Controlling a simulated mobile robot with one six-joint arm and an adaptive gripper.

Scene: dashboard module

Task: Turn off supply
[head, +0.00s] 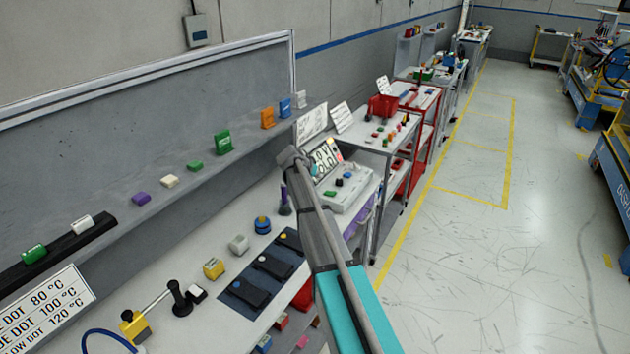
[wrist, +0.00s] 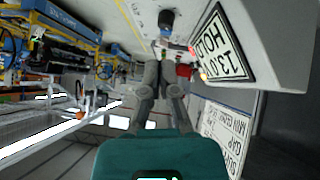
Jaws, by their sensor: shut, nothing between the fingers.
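A light grey console (head: 345,199), apparently the supply, stands on the bench in the head view. Its sloped white display (head: 325,160) carries large dark text including HOLD. A green button (head: 338,182) and other small coloured and dark controls are on its top; a switch state cannot be read. The wrist view shows the display (wrist: 222,47) turned sideways, with HOLD legible. My gripper (wrist: 164,62) is shut and empty, left of the display in that view. In the head view my arm crosses in front of the console's left part and hides most of the gripper. Contact cannot be told.
Dark pads (head: 262,274), a yellow block (head: 214,268) and a blue-black knob (head: 262,225) lie on the bench left of my arm. A shelf (head: 110,229) with coloured blocks runs behind. A cart (head: 375,142) stands beyond the console.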

